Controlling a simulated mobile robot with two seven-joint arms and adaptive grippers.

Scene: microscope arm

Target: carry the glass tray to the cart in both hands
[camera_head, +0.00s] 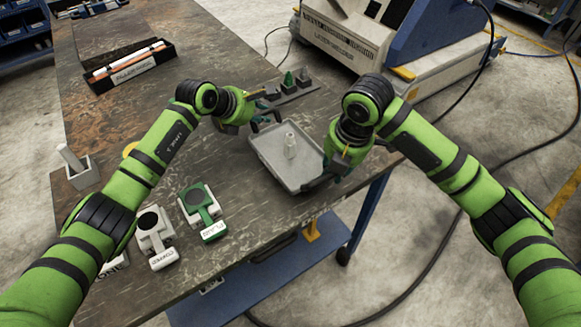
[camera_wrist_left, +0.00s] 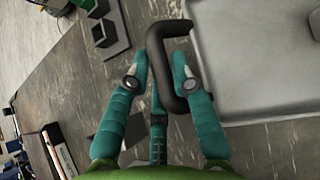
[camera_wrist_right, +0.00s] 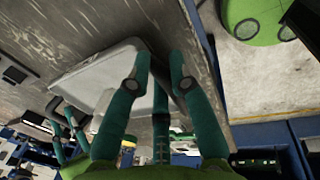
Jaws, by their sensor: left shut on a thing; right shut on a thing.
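A grey rectangular tray (camera_head: 268,158) with dark handles is near the table's right edge. A small clear glass-like vessel (camera_head: 290,145) stands on it. My left gripper (camera_head: 264,118) is shut on the tray's far-left handle; in the left wrist view the dark handle (camera_wrist_left: 180,32) passes between the fingers (camera_wrist_left: 160,80). My right gripper (camera_head: 330,176) is shut at the tray's right side; in the right wrist view its fingers (camera_wrist_right: 155,72) hide most of the handle there. The tray looks about level; I cannot tell whether it touches the table. I cannot identify a cart with certainty.
The worn table (camera_head: 230,165) also bears a green-and-white device (camera_head: 202,212), a white device (camera_head: 153,235), an open dark box (camera_head: 130,66) and a dark rack (camera_head: 290,90). A large blue-and-white machine (camera_head: 350,40) stands behind. Dark cables cross the floor at right.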

